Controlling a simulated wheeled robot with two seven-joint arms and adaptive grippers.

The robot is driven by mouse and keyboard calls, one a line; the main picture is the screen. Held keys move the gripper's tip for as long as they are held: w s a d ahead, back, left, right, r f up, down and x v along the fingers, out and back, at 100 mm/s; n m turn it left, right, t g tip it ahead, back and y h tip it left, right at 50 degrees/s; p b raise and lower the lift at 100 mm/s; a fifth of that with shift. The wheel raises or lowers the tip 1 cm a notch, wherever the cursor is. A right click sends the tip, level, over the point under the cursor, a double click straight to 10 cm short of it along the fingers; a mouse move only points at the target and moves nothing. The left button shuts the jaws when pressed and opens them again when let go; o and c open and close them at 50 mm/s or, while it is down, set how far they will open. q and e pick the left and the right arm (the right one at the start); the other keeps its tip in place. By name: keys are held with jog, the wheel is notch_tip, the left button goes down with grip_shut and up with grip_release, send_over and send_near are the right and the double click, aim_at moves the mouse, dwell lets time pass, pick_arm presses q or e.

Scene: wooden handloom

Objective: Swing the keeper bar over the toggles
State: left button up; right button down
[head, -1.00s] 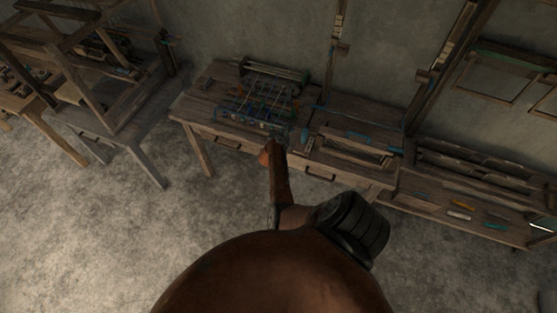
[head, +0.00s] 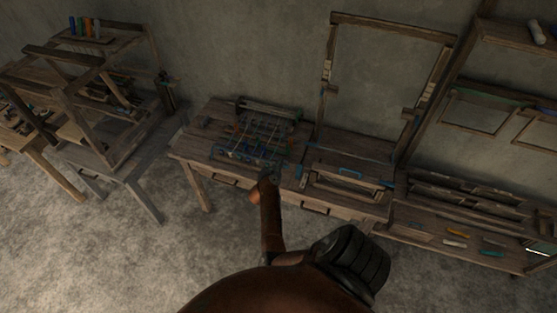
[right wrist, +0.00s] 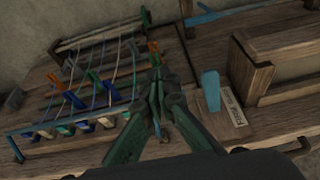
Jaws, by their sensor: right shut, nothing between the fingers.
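The toggles (right wrist: 95,76) are small blue, green and orange pieces among taut threads on a low rig on the bench. A thin blue bar (right wrist: 70,118), which looks like the keeper bar, runs along the rig's front edge, with pale and blue blocks beside it. The rig also shows small in the head view (head: 250,142). My right gripper (right wrist: 155,84) is shut and empty, just right of the bar's right end; I cannot tell whether it touches. In the head view, my right gripper (head: 268,178) is at the rig's front right corner. My left gripper is not in view.
A blue upright piece (right wrist: 211,90) and a paper label (right wrist: 232,108) are right of the gripper, beside a wooden block (right wrist: 248,68). A wooden frame (head: 345,175) stands on the bench to the right. A loom (head: 100,110) is at the left. The floor in front is clear.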

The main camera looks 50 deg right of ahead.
jog(key=shift+s+a+r+p, duration=0.1)
jog(key=shift+s+a+r, duration=0.1)
jog(key=shift+a+r, duration=0.45)
jog(key=shift+s+a+r+p, duration=0.15)
jog(key=shift+a+r, duration=0.15)
jog(key=shift+r, duration=0.55)
jog(key=shift+s+a+r+p, duration=0.1)
jog(key=shift+s+a+r, duration=0.1)
jog(key=shift+a+r, duration=0.45)
jog(key=shift+d, duration=0.15)
